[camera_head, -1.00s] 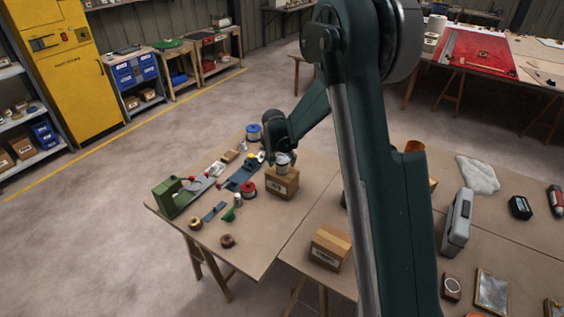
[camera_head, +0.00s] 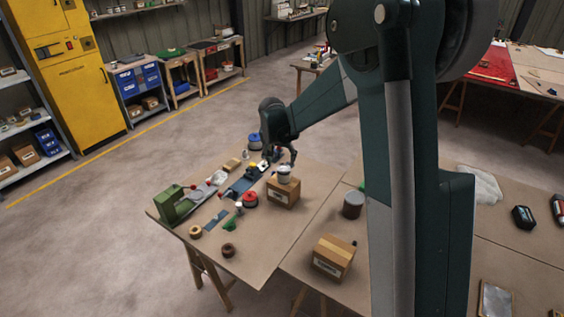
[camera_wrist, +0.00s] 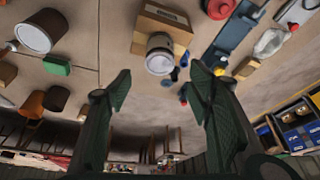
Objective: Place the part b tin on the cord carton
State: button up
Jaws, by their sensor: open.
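The wrist view shows the tin (camera_wrist: 160,54) on the carton (camera_wrist: 163,26) too. I take these for the part b tin and the cord carton; their labels are too small to read. My gripper (camera_head: 280,157) is open and empty, just behind and above the tin. In the wrist view, my gripper's spread fingers (camera_wrist: 160,69) are apart from the tin, with nothing between them.
A second carton (camera_head: 333,257) and a dark grey tin (camera_head: 353,204) stand to the right. A red spool (camera_head: 250,199), a green machine (camera_head: 175,206) and several small parts crowd the table's left. Bare tabletop (camera_head: 268,242) lies in front of the tin's carton.

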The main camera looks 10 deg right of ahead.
jog(key=shift+s+a+r, duration=0.1)
jog(key=shift+s+r, duration=0.1)
jog(key=shift+r, duration=0.2)
dwell(0.5)
jog(key=s+d+r+n+t+y, duration=0.1)
jog(key=s+r, duration=0.7)
jog(key=s, duration=0.3)
jog(key=s+d+r+n, duration=0.1)
jog(key=s+r+n, duration=0.1)
jog(key=s+r, duration=0.75)
jog(key=s+f+n+t+y, duration=0.1)
jog(key=s+f+n+t, duration=0.1)
jog(key=s, duration=2.5)
jog(key=shift+d+f, duration=0.4)
jog(key=shift+f, duration=0.1)
